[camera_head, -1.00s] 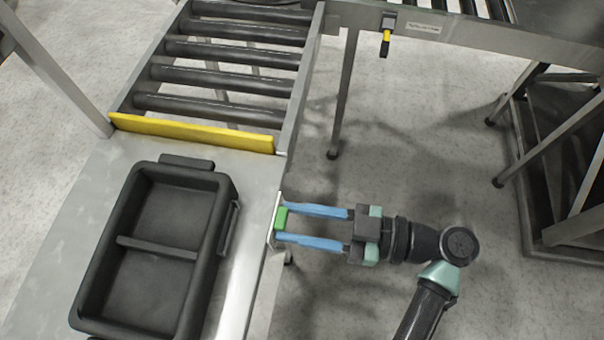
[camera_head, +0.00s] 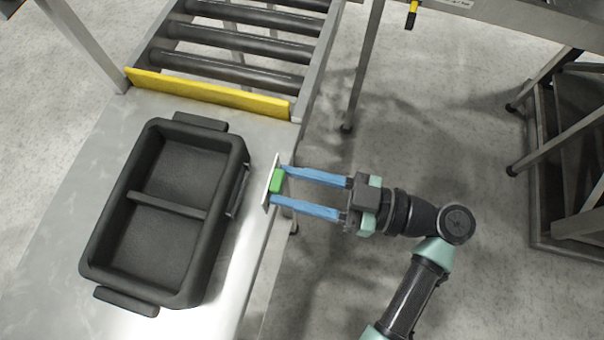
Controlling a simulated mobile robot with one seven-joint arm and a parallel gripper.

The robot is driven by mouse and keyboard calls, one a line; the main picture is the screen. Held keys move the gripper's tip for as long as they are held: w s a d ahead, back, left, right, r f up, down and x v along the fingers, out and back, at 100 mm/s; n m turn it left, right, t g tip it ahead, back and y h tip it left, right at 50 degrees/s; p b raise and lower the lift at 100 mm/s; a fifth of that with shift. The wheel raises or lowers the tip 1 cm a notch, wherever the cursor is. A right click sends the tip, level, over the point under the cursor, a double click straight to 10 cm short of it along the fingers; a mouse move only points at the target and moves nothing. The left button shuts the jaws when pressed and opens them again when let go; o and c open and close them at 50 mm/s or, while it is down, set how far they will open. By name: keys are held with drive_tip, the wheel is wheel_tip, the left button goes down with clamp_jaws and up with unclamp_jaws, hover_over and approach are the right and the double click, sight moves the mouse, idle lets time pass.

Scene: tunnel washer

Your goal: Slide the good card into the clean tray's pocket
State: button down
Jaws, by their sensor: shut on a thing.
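My gripper (camera_head: 275,183), with two long blue fingers, is shut on a card (camera_head: 268,190). The card is thin and white, seen nearly edge-on, with a green block or patch on the side toward my gripper. The black tray (camera_head: 98,240) lies on the metal table to the left of my gripper, with a divider across its middle and both compartments empty. The tray's pocket (camera_head: 238,192) appears to be the narrow black holder on its right side. The card is to the right of this pocket and apart from it, by the table's right edge.
A yellow bar (camera_head: 205,92) crosses the table behind the tray, with a roller conveyor (camera_head: 230,70) beyond it. The metal table (camera_head: 60,205) is bare around the tray. A metal frame (camera_head: 570,160) stands on the floor at right.

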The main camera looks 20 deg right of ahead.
sight(233, 185)
drive_tip(key=shift+w+a+f+b, duration=0.15)
drive_tip(key=shift+w+a+f, duration=0.55)
drive_tip(key=shift+a, duration=0.3)
drive_tip(key=shift+w+a+f+b, duration=0.2)
drive_tip(key=shift+w+a+f, duration=0.45)
drive_tip(key=shift+a, duration=0.3)
drive_tip(key=shift+w+a+f+b, duration=0.15)
drive_tip(key=shift+w+a+f, duration=0.55)
drive_tip(key=shift+a, duration=0.3)
drive_tip(key=shift+f+b, duration=0.35)
drive_tip(key=shift+b, duration=0.25)
drive_tip(key=shift+f+b, duration=0.2)
drive_tip(key=shift+b, duration=0.35)
drive_tip(key=shift+f+b, duration=0.3)
drive_tip(key=shift+b, duration=0.15)
drive_tip(key=shift+f+b, duration=0.4)
drive_tip(key=shift+b, duration=0.2)
drive_tip(key=shift+c, duration=1.8)
unclamp_jaws()
